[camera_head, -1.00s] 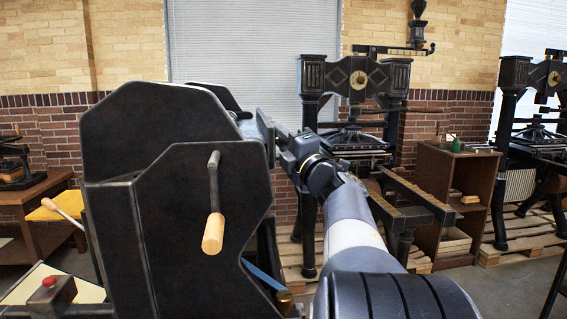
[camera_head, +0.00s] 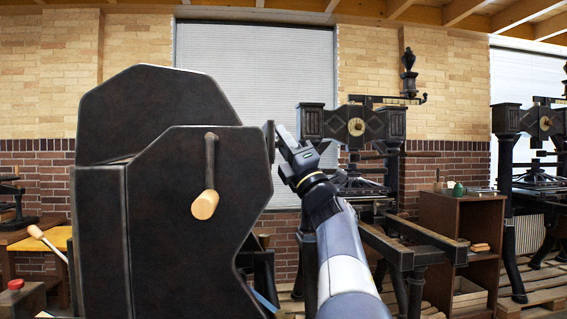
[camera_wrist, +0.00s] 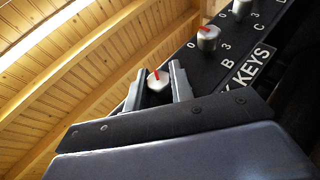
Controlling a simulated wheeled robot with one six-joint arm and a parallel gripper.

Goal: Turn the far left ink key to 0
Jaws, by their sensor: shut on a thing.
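In the wrist view, a grey ink key knob (camera_wrist: 158,83) with a red pointer mark stands between the two fingers of my gripper (camera_wrist: 157,70), which is shut on it. It is the lowest knob visible in a row on a dark panel (camera_wrist: 240,52) lettered "KEYS". Its red mark points upward in the picture; its own scale is hidden by the fingers. A second key (camera_wrist: 208,39) has a 0 to its left and a 3 to its right. A third key (camera_wrist: 241,8) is at the top edge. In the head view, my gripper (camera_head: 284,133) is at the press's right side.
The large black press (camera_head: 160,110) fills the left of the head view, with a wooden-handled crank (camera_head: 205,204) on its side. An iron hand press (camera_head: 355,125) and a wooden shelf cabinet (camera_head: 440,215) stand behind my arm. Another press (camera_head: 540,125) is at the right.

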